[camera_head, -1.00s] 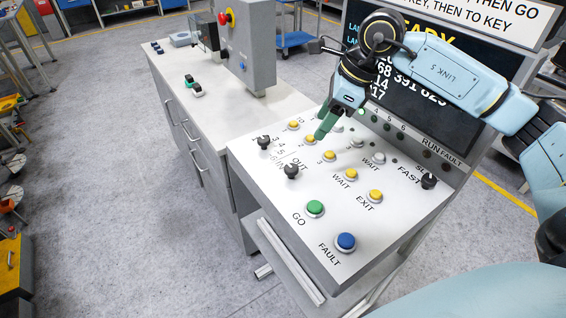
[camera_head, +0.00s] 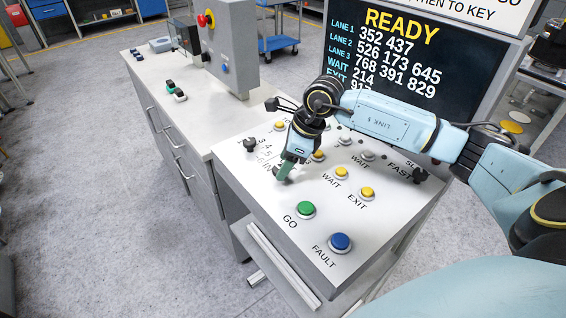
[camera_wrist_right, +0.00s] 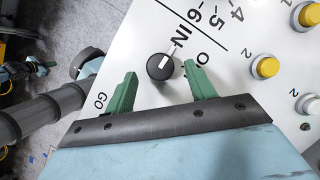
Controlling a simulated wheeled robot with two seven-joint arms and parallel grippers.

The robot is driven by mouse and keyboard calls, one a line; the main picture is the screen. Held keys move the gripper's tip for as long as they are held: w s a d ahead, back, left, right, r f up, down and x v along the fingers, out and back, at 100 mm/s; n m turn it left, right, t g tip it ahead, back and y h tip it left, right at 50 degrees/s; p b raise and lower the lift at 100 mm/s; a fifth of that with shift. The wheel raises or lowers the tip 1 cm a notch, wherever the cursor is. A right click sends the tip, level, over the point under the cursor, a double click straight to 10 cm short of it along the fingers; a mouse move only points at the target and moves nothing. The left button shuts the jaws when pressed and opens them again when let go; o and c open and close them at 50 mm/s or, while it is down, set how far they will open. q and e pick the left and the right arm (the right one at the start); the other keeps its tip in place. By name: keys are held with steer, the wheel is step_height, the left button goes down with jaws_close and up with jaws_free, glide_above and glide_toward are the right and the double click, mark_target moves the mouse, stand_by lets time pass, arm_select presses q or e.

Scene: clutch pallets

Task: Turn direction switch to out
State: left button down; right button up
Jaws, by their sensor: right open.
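The direction switch (camera_wrist_right: 160,67) is a round black knob with a white pointer line, on the sloped white panel (camera_head: 262,205). In the right wrist view its pointer leans up and right, toward the IN label (camera_wrist_right: 186,30). Part of the OUT label (camera_wrist_right: 203,58) shows right of the knob. My right gripper (camera_wrist_right: 159,72) is open, with one green finger on each side of the knob; I cannot tell whether they touch it. In the head view the right gripper (camera_head: 282,174) hides most of the switch. My left gripper is not in view.
The lane selector knob (camera_head: 250,144) stands close, up and left of the gripper. The green GO button (camera_head: 306,209), blue FAULT button (camera_head: 340,242) and yellow buttons (camera_head: 341,173) are nearby. A display screen (camera_head: 410,60) stands behind the panel.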

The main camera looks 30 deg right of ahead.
steer(key=shift+x, duration=0.8)
steer(key=shift+c, duration=0.4)
steer(key=c, duration=0.9)
steer(key=shift+m, duration=0.3)
steer(key=m, duration=0.2)
steer(key=m+t+h+b, duration=0.1)
steer(key=m, duration=0.1)
steer(key=shift+s+a+m+h+b, duration=0.1)
steer(key=shift+a+m+h+b, duration=0.1)
steer(key=shift+m+h+b, duration=0.1)
steer(key=m+b, duration=0.1)
steer(key=m, duration=0.1)
steer(key=m+h, duration=0.1)
steer(key=m, duration=0.1)
steer(key=shift+a+t+h+b, duration=0.15)
steer(key=shift+t+h+b, duration=0.15)
steer(key=shift+t+b, duration=0.1)
steer(key=shift+m+h+b, duration=0.4)
steer(key=shift+m+h, duration=0.1)
steer(key=shift+m, duration=0.8)
